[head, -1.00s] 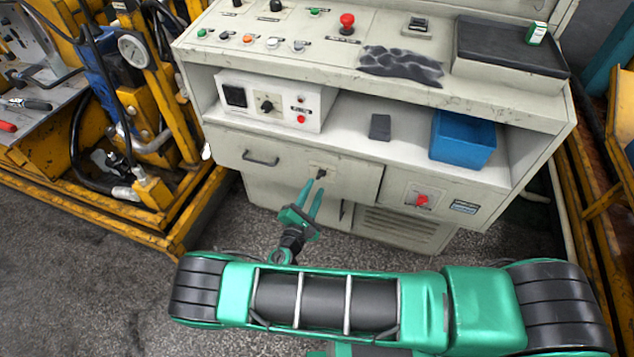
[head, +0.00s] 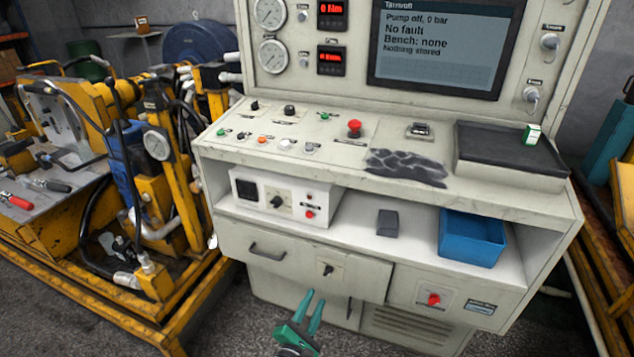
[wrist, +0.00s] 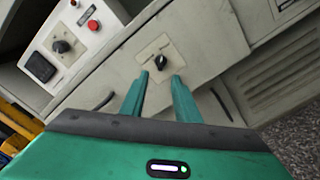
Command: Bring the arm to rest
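My gripper (head: 313,313) is green and shows at the bottom centre of the head view, in front of the console's lower front. Its two fingers are apart with nothing between them. In the wrist view my gripper (wrist: 160,85) points at a small black rotary switch (wrist: 161,62) on a cream plate. The switch (head: 327,269) also shows in the head view, on the drawer front (head: 290,262), above the fingertips. I cannot tell how far the fingertips are from the panel. Most of my arm is out of view.
The control console (head: 330,125) has a screen (head: 446,45) reading "Pump off, 0 bar", "No fault" and "Bench: none". A blue bin (head: 472,238) and a dark block (head: 388,223) sit on its shelf. A yellow machine frame (head: 185,300) stands left. Grey floor shows at lower left.

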